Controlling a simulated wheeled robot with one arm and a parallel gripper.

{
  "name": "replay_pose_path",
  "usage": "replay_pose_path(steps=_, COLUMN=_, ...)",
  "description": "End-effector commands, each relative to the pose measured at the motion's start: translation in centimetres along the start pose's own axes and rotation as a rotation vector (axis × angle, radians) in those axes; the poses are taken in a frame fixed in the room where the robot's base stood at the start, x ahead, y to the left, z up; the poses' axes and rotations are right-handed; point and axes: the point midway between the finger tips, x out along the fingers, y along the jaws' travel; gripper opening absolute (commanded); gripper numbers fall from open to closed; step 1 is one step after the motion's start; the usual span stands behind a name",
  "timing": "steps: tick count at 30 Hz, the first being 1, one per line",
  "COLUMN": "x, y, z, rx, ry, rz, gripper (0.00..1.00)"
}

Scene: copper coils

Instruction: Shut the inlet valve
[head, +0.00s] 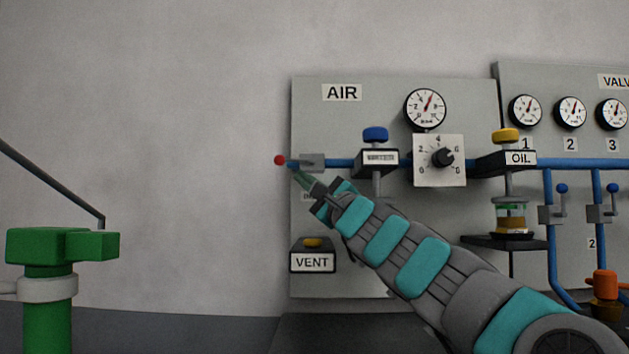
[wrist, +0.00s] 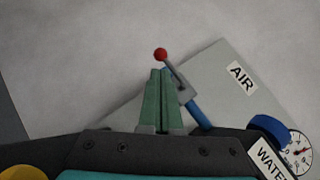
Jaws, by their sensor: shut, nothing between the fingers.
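The inlet valve is a grey block (head: 312,161) at the left end of the blue pipe on the AIR panel. Its lever ends in a red ball (head: 280,160), which sticks out left of the block, roughly in line with the pipe. A label below, starting "IN", is partly hidden by my gripper (head: 301,179). The green fingers are shut and empty, just below the lever in the head view. In the wrist view the shut fingertips (wrist: 161,71) lie just below the red ball (wrist: 160,54), beside the lever. I cannot tell whether they touch it.
The AIR panel (head: 391,94) carries a gauge (head: 425,108), a blue knob (head: 375,134) and a dial (head: 438,160). The VENT box (head: 312,260) with a yellow button sits below my gripper. A green post (head: 48,290) stands far left. The wall left of the panel is clear.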

Motion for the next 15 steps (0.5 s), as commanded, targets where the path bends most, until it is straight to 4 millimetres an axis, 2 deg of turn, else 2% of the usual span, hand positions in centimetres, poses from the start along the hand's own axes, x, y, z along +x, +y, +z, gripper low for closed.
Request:
replay_pose_path(steps=3, x=1.7, y=-0.1, z=0.0, rx=-0.003, ry=0.003, rz=0.002, gripper=0.00)
replay_pose_path(steps=15, x=6.0, y=-0.2, z=-0.1, rx=-0.003, ry=0.004, rz=0.000, gripper=0.00)
